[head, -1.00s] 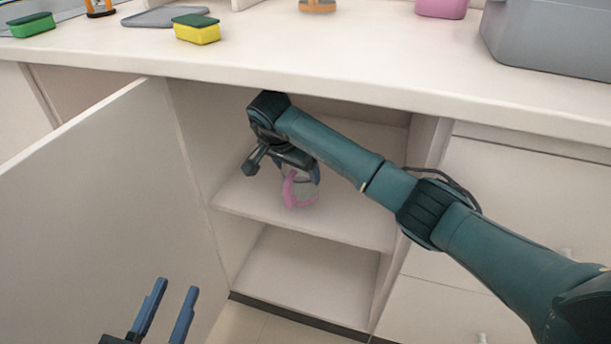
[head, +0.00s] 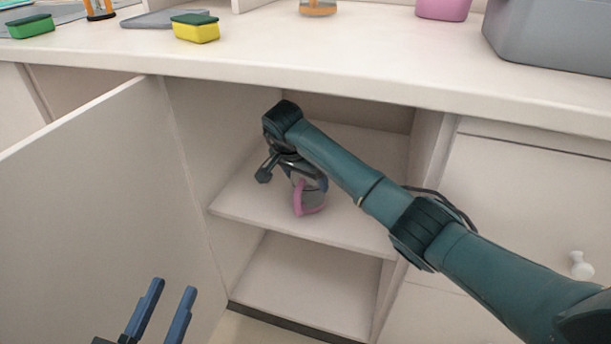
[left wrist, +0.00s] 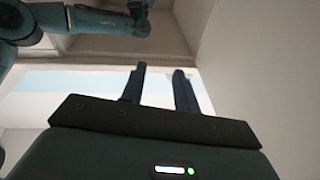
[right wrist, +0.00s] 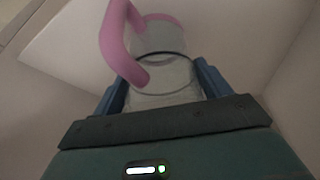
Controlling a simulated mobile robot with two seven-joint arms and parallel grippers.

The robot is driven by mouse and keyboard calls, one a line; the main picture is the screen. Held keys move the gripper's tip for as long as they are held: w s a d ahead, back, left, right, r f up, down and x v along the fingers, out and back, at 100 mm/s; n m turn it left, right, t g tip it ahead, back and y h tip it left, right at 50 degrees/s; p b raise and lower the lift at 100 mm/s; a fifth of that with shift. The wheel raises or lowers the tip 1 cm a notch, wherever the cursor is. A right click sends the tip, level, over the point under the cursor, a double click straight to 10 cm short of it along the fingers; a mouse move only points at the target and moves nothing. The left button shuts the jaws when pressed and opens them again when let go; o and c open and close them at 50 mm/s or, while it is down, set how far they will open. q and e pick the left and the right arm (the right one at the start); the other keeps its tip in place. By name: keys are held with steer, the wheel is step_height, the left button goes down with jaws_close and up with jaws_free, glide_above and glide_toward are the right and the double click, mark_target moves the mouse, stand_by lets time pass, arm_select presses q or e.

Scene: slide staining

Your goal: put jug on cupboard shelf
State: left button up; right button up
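The jug (head: 314,197) is clear with a pink handle and rim. It is inside the open cupboard, at or just above the upper shelf (head: 350,228); I cannot tell if its base touches. My right gripper (head: 308,172) holds it from above and behind, partly hidden by my wrist. In the right wrist view the jug (right wrist: 165,75) sits between the two blue fingers (right wrist: 162,90), with the pink handle towards the upper left. My left gripper (head: 165,305) is open and empty in front of the cupboard door; its spread fingers also show in the left wrist view (left wrist: 160,85).
The open cupboard door (head: 100,190) stands on the left. The countertop (head: 330,55) overhangs the opening. A side wall (head: 425,170) and drawers (head: 520,210) bound it on the right. The lower compartment (head: 305,285) is empty. A yellow-green sponge (head: 196,30) lies on the counter.

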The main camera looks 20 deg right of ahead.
arm_select(q)
steer(key=shift+f, duration=0.15)
arm_select(e)
steer(key=o, duration=0.5)
steer(key=shift+r, duration=0.2)
steer(key=r, duration=0.1)
steer(key=s+a+r+p, duration=0.1)
steer(key=a+r+p, duration=0.1)
steer(key=shift+s+r, duration=0.1)
steer(key=shift+s, duration=0.25)
arm_select(q)
steer(key=shift+s+a+f+m+y+p, duration=0.15)
steer(key=shift+a+m+y+p, duration=0.3)
steer(key=shift+p, duration=0.8)
arm_select(e)
steer(key=s+a, duration=0.4)
steer(key=a, duration=0.1)
steer(key=s+a, duration=0.3)
steer(key=shift+f, duration=0.25)
arm_select(q)
steer(key=shift+g, duration=0.3)
